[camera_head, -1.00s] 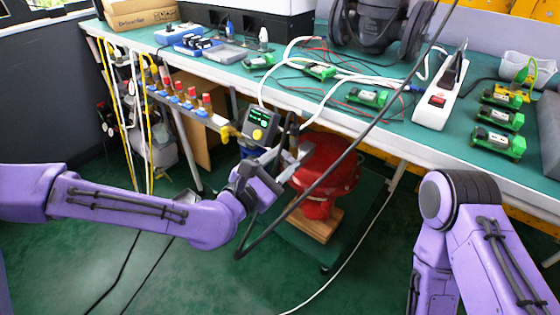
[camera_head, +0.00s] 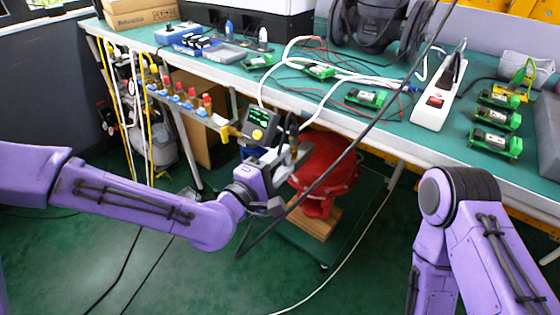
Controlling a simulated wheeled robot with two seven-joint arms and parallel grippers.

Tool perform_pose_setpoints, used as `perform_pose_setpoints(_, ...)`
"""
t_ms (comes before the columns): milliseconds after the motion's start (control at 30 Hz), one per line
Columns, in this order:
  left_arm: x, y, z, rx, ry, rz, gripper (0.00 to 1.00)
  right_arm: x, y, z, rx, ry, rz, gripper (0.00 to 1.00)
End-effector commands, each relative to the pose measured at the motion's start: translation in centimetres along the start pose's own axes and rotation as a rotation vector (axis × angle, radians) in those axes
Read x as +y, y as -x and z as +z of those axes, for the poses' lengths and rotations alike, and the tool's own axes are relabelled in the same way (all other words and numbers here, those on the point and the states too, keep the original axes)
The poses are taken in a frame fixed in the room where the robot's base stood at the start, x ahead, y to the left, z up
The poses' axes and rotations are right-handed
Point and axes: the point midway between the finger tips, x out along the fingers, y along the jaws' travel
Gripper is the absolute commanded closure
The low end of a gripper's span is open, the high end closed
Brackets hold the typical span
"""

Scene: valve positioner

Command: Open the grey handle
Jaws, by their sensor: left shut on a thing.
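The valve positioner (camera_head: 261,121), a grey box with a green screen and a yellow knob, stands below the front edge of the bench. The red valve body (camera_head: 328,165) is to its right, on a wooden block. A small grey handle (camera_head: 296,156) shows between the box and the red body, partly hidden by my gripper and cables. My left gripper (camera_head: 280,175) reaches up to it from the lower left and is shut on it. Its fingertips are small and partly covered. My right arm shows at the right, but its gripper is out of view.
A black cable (camera_head: 340,160) crosses in front of the red body. The green bench (camera_head: 230,85) carries a power strip (camera_head: 440,90), wires and several green modules. Pipes and fittings with red and blue caps (camera_head: 185,97) stand at the left.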

Motion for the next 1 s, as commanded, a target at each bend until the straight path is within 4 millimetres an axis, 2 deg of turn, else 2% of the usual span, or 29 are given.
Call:
perform_pose_setpoints(400, -0.10, 0.02, -0.04, 0.001, -0.200, -0.002, 0.88, 0.02, 0.15, -0.06, 0.000, 0.000, 0.000, 0.32)
perform_pose_setpoints(1000, -0.09, 0.01, -0.05, 0.001, -0.233, -0.002, 0.88, 0.01, 0.16, -0.07, 0.000, 0.000, 0.000, 0.32)
